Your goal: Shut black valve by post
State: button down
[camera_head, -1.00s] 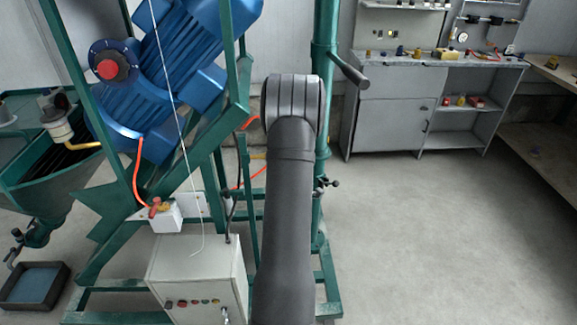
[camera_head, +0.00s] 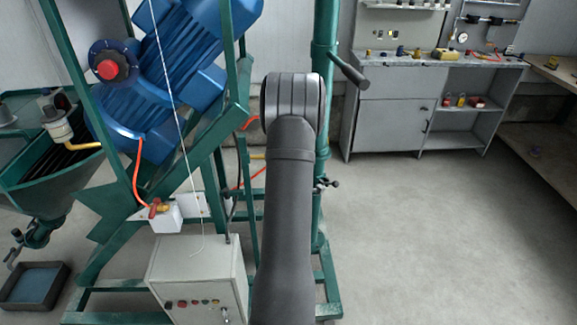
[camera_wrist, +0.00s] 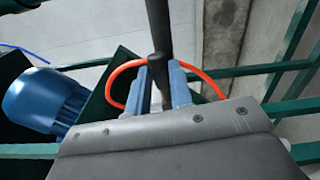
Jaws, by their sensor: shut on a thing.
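The black valve (camera_head: 327,183) shows small beside the green post (camera_head: 322,130), just right of my arm in the head view. My gripper is hidden behind my arm there. In the wrist view, my gripper (camera_wrist: 162,88) has its two blue-grey fingers on either side of a dark rounded piece (camera_wrist: 159,68), shut on it. This looks like the valve's handle. A dark bar (camera_wrist: 158,25) rises above it. The valve body and how far it is turned cannot be made out.
An orange hose (camera_wrist: 208,82) loops close behind my fingers. A blue motor (camera_wrist: 42,102) and green frame bars (camera_wrist: 235,72) are near. A black lever (camera_head: 350,68) sticks out from the post. A grey control cabinet (camera_head: 198,275) stands left of my arm. Floor at right is clear.

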jog(key=a+r+n, duration=0.5)
jog(key=n, duration=1)
jog(key=shift+a+r, duration=0.1)
dwell(0.4)
jog(key=c, duration=1.3)
grip_release()
jog(key=shift+s, duration=0.1)
jog(key=s, duration=1.7)
jog(key=shift+s, duration=0.15)
